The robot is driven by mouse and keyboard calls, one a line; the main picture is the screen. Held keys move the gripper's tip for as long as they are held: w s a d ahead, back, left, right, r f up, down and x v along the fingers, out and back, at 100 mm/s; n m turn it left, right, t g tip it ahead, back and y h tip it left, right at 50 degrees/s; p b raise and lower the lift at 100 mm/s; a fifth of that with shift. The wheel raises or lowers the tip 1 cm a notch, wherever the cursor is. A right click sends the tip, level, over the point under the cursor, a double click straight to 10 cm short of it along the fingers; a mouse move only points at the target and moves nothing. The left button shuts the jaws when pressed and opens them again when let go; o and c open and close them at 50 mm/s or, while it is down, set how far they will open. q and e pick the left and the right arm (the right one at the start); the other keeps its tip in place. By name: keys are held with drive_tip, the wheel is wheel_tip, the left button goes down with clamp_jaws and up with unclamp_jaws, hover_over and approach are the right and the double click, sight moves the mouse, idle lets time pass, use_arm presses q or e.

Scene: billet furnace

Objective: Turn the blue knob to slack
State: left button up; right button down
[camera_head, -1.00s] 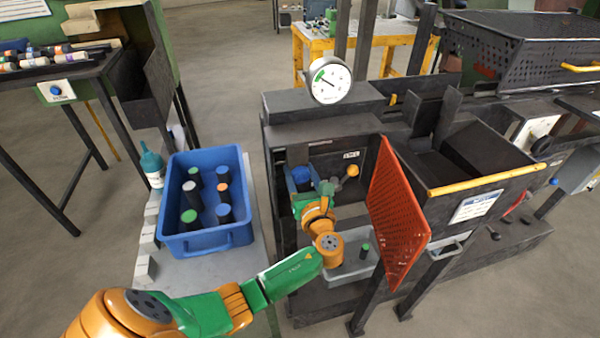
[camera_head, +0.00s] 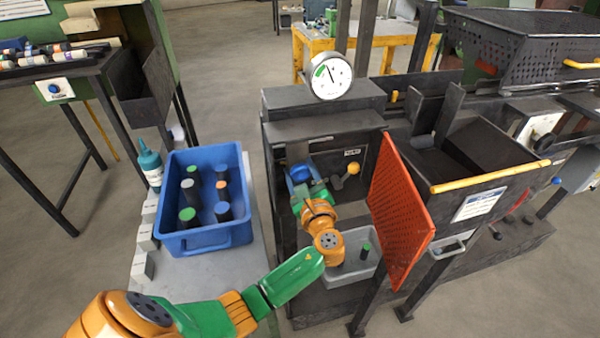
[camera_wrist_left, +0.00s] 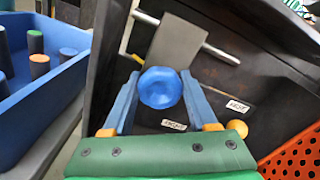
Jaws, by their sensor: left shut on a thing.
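The blue knob (camera_wrist_left: 160,88) is a round, faceted knob in the left wrist view, in front of a grey plate inside a dark housing. My left gripper (camera_head: 304,182) reaches into the open bay of the dark machine in the head view. Its two blue fingers are shut on the knob, one on each side. In the head view the gripper largely hides the knob. A round white gauge (camera_head: 330,76) with a green sector stands on top of the machine, its needle pointing to the upper left, near the green. My right gripper is not in view.
An orange-yellow ball-ended lever (camera_head: 353,169) sits right of the gripper. A red perforated panel (camera_head: 402,215) stands open at the bay's right. A grey tray (camera_head: 345,275) holding a green-topped cylinder lies below the wrist. A blue bin (camera_head: 205,243) of several cylinders stands left.

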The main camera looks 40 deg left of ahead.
use_arm(q)
drive_tip(key=n+b, duration=0.1)
drive_tip(key=n, duration=0.2)
drive_tip(key=shift+f+n+b, duration=0.15)
drive_tip(key=shift+n+b, duration=0.15)
drive_tip(key=shift+n, duration=0.1)
drive_tip(key=n+b, duration=0.2)
drive_tip(key=n, duration=0.1)
drive_tip(key=shift+n, duration=0.3)
drive_tip(key=n+b, duration=0.2)
drive_tip(key=n, duration=0.2)
drive_tip(key=shift+b, duration=0.3)
drive_tip(key=shift+n, duration=0.4)
drive_tip(key=shift+r+b, duration=0.25)
drive_tip(key=shift+b, duration=0.05)
drive_tip(key=o, duration=1.4)
drive_tip(key=shift+w+f, duration=0.1)
drive_tip(key=shift+f, duration=0.05)
drive_tip(key=shift+c, duration=0.2)
